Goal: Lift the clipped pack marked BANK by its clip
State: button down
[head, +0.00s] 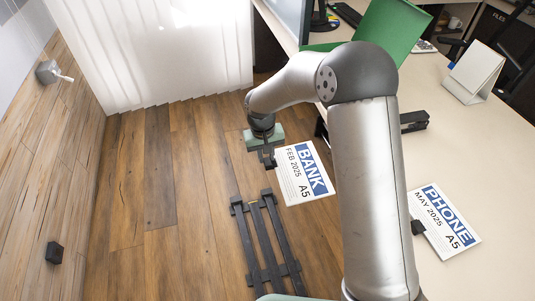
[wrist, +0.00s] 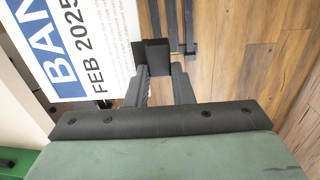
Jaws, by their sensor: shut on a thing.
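The BANK pack (head: 304,172), white with a blue band and "FEB 2025", shows in the head view in front of the floor, left of the desk. Part of this pack (wrist: 85,45) also fills the upper left of the wrist view. Its black clip (wrist: 150,50) is at the pack's edge, by the fingertips. My gripper (head: 268,158) is shut on this clip, with the pack reaching out to the right of it. In the wrist view my gripper (wrist: 160,70) shows two dark fingers; their exact contact with the clip is partly hidden.
The PHONE pack (head: 443,220) with its own black clip (head: 418,227) lies on the pale desk (head: 490,150). A stapler-like black object (head: 414,121), a white tent calendar (head: 474,70) and a green folder (head: 390,30) stand farther back. Wood floor lies left.

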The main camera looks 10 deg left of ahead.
jog(key=shift+r+p, duration=2.05)
jog(key=shift+r, duration=1.55)
